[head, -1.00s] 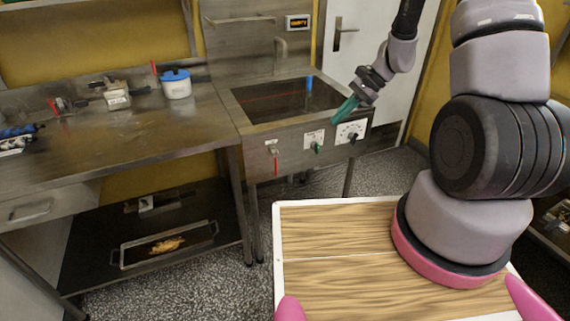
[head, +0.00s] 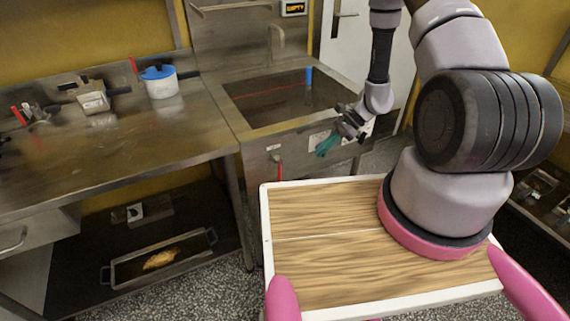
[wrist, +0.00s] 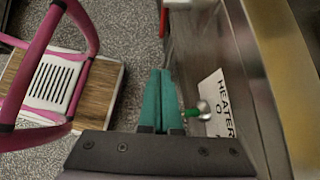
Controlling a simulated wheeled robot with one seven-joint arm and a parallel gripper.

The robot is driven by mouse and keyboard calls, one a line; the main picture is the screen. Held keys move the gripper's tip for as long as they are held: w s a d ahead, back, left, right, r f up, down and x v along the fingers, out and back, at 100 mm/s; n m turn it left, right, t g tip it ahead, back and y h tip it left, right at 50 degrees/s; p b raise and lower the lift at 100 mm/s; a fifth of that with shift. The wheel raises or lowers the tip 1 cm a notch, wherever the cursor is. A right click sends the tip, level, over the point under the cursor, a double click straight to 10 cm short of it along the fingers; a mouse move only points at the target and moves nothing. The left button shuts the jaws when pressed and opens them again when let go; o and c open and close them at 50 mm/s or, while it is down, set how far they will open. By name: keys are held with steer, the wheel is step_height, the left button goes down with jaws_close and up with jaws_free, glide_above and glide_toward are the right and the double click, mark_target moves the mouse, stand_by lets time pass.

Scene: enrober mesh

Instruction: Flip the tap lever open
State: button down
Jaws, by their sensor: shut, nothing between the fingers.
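The tap (head: 274,157) is on the left of the steel tank's front panel. Its red lever (head: 280,170) hangs straight down in the head view.
A green-tipped knob (wrist: 203,110) beside a HEATER label (wrist: 218,105) sticks out close to the right of my fingers. The tank (head: 240,92) has a display (head: 293,8) above it. A blue-lidded pot (head: 161,88) stands on the left counter. My wooden deck lies below.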

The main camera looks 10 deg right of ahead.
steer(key=shift+a, duration=0.1)
steer(key=shift+a+r+x, duration=0.35)
steer(key=shift+x, duration=1.75)
steer(key=shift+a+r+x, duration=0.3)
steer(key=shift+x, duration=1.85)
steer(key=shift+a+r+x, duration=0.35)
steer(key=shift+x, duration=1.75)
steer(key=shift+s, duration=0.1)
